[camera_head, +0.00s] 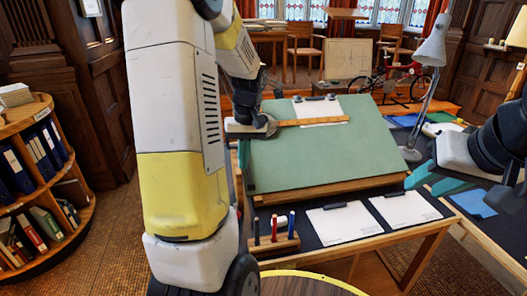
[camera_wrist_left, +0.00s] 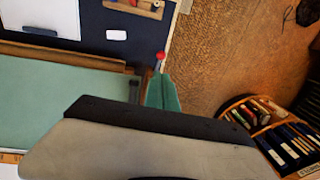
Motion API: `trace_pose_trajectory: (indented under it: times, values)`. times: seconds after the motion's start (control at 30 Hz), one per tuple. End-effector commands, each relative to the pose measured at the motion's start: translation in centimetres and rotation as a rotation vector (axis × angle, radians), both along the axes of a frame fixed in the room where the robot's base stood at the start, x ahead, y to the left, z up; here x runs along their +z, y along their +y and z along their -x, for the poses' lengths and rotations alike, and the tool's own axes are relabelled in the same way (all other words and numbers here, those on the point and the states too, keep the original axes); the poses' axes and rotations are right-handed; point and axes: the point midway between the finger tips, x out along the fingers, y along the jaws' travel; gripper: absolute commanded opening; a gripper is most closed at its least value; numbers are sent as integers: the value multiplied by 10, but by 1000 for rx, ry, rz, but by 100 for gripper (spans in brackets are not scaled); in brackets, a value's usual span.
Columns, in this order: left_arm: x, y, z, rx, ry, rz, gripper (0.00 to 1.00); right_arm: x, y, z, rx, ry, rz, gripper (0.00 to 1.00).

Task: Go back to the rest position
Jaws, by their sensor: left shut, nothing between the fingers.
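My left gripper (camera_head: 243,154) hangs at the left edge of the green drafting board (camera_head: 325,150), its teal fingers partly hidden by my own arm. In the left wrist view, the left gripper (camera_wrist_left: 162,94) has its teal fingers together with nothing between them, beside the board's corner. My right gripper (camera_head: 436,183) is at the right, over the desk beyond the board's right edge. Its teal fingers are spread apart and I see nothing between them.
A wooden ruler (camera_head: 311,121) and paper lie on the board. A pen holder (camera_head: 275,244) and two clipboards (camera_head: 342,222) (camera_head: 405,208) lie in front. A grey lamp (camera_head: 431,52) stands right of the board. A round bookshelf (camera_head: 38,190) stands left, with open floor between.

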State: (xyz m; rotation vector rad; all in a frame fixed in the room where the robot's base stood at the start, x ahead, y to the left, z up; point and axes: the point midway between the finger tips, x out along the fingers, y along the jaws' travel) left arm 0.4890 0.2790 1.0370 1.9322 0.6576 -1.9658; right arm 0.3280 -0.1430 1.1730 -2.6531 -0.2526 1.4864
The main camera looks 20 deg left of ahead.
Motion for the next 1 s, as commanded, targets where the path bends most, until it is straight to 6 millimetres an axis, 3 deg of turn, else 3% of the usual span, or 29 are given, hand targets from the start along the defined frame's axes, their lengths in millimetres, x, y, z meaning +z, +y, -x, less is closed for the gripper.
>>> trace_pose_trajectory:
  times: [0.23, 0.37, 0.5, 0.7, 0.9, 1.0]
  values:
    - [12, -4, 3, -12, -16, 7, 0, 0, 0, 0, 0, 0, 0, 36]
    - [38, -22, 17, -78, -84, 36, 0, 0, 0, 0, 0, 0, 0, 36]
    - [78, -54, 47, -205, -208, 81, 0, 0, 0, 0, 0, 0, 0, 36]
    - [118, -98, 101, -402, -394, 124, 0, 0, 0, 0, 0, 0, 0, 36]
    - [133, -126, 144, -553, -540, 135, 0, 0, 0, 0, 0, 0, 0, 36]
    - [135, -133, 156, -596, -579, 135, 0, 0, 0, 0, 0, 0, 0, 36]
